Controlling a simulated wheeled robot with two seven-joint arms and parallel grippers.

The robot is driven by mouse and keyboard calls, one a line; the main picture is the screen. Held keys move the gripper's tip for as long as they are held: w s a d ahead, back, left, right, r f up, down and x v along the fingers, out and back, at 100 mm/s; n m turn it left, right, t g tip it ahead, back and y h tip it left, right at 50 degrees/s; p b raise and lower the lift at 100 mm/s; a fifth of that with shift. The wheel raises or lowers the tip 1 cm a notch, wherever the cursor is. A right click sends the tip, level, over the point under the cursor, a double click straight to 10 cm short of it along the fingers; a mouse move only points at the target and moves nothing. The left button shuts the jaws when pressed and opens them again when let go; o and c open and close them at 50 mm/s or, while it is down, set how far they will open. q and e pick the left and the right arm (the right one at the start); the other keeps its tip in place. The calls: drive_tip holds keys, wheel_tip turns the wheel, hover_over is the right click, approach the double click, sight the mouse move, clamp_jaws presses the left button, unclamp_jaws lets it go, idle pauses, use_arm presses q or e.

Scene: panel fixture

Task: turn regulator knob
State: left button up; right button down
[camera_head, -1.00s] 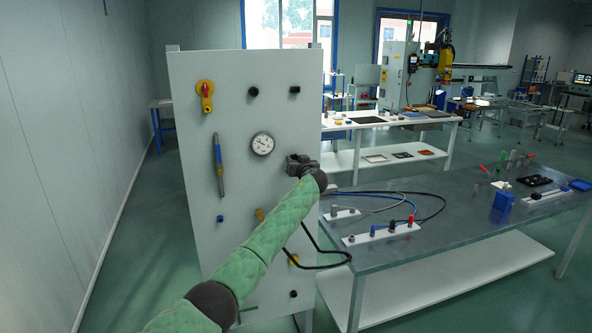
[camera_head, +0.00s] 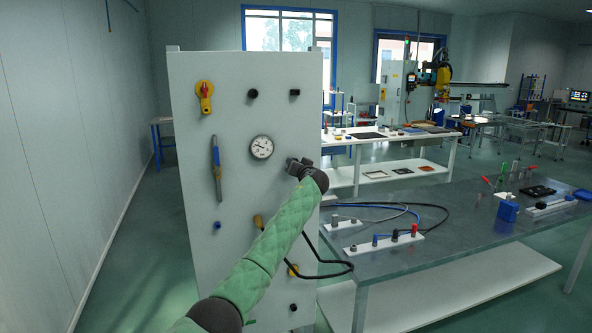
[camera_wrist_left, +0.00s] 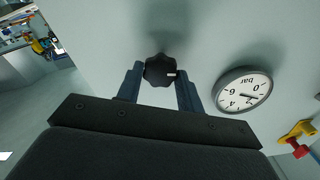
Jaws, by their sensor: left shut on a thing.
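The regulator knob (camera_wrist_left: 160,70) is dark, lobed and has a white mark. It sticks out of the light grey panel (camera_head: 230,100). In the left wrist view the two fingers of my left gripper (camera_wrist_left: 160,82) lie on either side of the knob, shut on it. In the head view the left gripper (camera_head: 298,165) is at the panel's right side, and it hides the knob. A round pressure gauge (camera_head: 262,147) sits to the upper left of it; it also shows in the left wrist view (camera_wrist_left: 242,91), marked in bar. My right gripper is not in view.
The panel also carries a red and yellow switch (camera_head: 205,90), a blue-grey handle (camera_head: 216,165) and several small knobs. A metal table (camera_head: 450,235) with cables and connectors stands right of the panel. The floor on the left is clear.

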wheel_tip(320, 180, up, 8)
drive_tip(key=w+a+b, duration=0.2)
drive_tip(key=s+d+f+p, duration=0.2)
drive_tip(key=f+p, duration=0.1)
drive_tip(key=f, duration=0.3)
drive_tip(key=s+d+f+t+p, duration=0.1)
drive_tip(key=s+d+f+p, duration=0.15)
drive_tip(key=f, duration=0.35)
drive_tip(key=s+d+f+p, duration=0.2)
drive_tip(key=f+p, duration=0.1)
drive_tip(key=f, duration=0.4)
use_arm(q)
drive_tip(key=shift+s+f+m+p, duration=0.15)
drive_tip(key=shift+m+p, duration=0.85)
drive_tip(key=shift+m, duration=4.65)
drive_tip(key=shift+w+f+m+p, duration=0.2)
drive_tip(key=shift+m+p, duration=0.85)
drive_tip(key=shift+m, duration=4.55)
drive_tip(key=shift+s+f+m+p, duration=0.25)
drive_tip(key=shift+m+p, duration=0.75)
drive_tip(key=shift+m, duration=4.65)
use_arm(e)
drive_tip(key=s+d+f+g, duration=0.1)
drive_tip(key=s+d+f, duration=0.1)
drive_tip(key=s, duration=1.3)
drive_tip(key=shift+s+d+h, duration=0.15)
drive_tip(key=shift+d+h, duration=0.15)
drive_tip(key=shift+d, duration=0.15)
use_arm(q)
drive_tip(key=shift+a, duration=0.1)
